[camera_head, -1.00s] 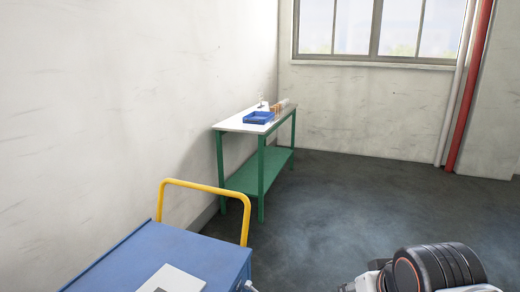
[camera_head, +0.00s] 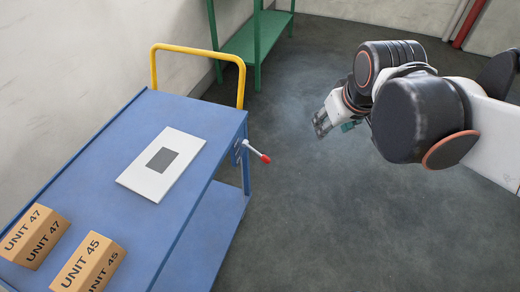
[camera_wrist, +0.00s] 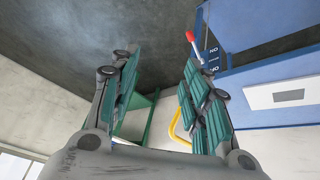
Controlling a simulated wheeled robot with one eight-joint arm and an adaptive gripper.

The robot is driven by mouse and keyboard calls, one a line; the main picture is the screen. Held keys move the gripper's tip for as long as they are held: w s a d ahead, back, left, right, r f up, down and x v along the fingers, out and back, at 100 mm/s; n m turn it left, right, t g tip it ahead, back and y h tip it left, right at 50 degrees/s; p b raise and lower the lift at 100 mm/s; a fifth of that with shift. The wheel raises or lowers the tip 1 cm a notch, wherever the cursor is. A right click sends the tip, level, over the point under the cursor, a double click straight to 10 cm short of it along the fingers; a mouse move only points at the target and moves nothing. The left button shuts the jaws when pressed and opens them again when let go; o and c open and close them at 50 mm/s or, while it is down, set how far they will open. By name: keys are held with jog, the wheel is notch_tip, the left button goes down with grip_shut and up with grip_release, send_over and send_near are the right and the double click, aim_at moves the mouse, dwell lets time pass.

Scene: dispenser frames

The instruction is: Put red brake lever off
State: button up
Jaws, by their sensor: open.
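The red-tipped brake lever (camera_head: 258,154) sticks out from the right side of the blue cart (camera_head: 209,197), near its far right corner. Its grey rod runs from the cart edge down and right to the red knob.
On the cart lie a white panel with a grey square (camera_head: 142,178) and boxes marked UNIT 47 (camera_head: 38,234) and UNIT 45 (camera_head: 88,264). A yellow handle (camera_head: 197,50) rises at the cart's far end. A green table (camera_head: 257,42) stands behind. The floor right of the cart is clear.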

jog(key=w+a+f+n+g+p, duration=0.1)
jog(key=w+a+f+n, duration=0.25)
jog(key=w, duration=0.45)
jog(key=n+g+h+p, duration=0.1)
jog(key=n+g+p, duration=0.15)
jog(key=n, duration=0.35)
send_over(260, 155)
jog(key=s+a, duration=0.1)
jog(key=s, duration=0.1)
notch_tip(260, 155, down, 22)
jog(key=shift+g, duration=0.25)
jog(key=f+b, duration=0.1)
jog(key=f, duration=0.3)
jog(key=w+f+b, duration=0.1)
jog(key=f+b, duration=0.1)
jog(key=f, duration=0.3)
jog(key=w+d+f+b, duration=0.1)
jog(key=f+b, duration=0.1)
jog(key=f, duration=0.2)
jog(key=shift+w+f, duration=0.15)
jog(key=shift+w, duration=0.05)
grip_shut()
